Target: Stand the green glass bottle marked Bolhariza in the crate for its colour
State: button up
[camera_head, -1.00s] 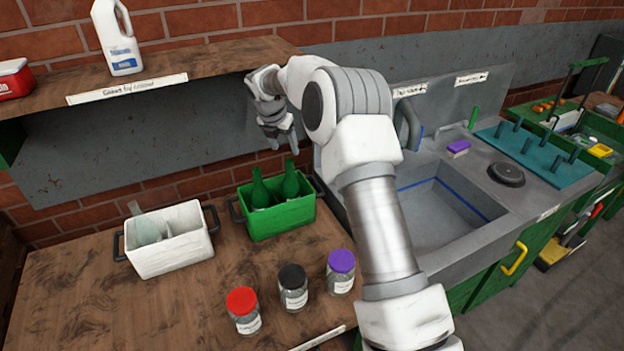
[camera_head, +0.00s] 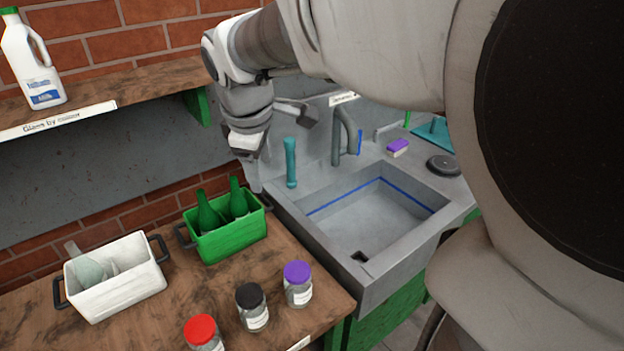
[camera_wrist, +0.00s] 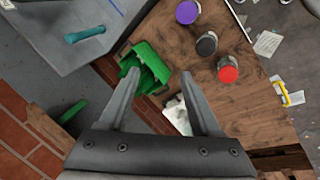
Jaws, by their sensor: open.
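The green crate (camera_head: 238,246) stands on the wooden bench beside the sink and holds two green glass bottles. The left bottle (camera_head: 207,214) and the right bottle (camera_head: 238,200) both stand upright in it. No Bolhariza label is readable, so I cannot tell which bottle bears it. My gripper (camera_wrist: 158,76) is open and empty, above and behind the crate near the wall. The wrist view shows the green crate (camera_wrist: 147,50) beyond my fingertips. The white crate (camera_head: 118,296) is left of the green one and holds clear glass.
Jars with red (camera_head: 201,329), black (camera_head: 249,295) and purple (camera_head: 298,271) lids stand along the bench front. A shelf (camera_head: 130,88) with a white jug (camera_head: 32,62) overhangs the left.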

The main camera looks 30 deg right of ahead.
jog(key=s+f+m+t+y, duration=0.1)
jog(key=s+m, duration=0.9)
jog(key=s, duration=0.7)
jog(key=shift+s+a+f+m+t+y, duration=0.2)
jog(key=shift+f+m+t+y, duration=0.1)
jog(key=shift+f, duration=0.1)
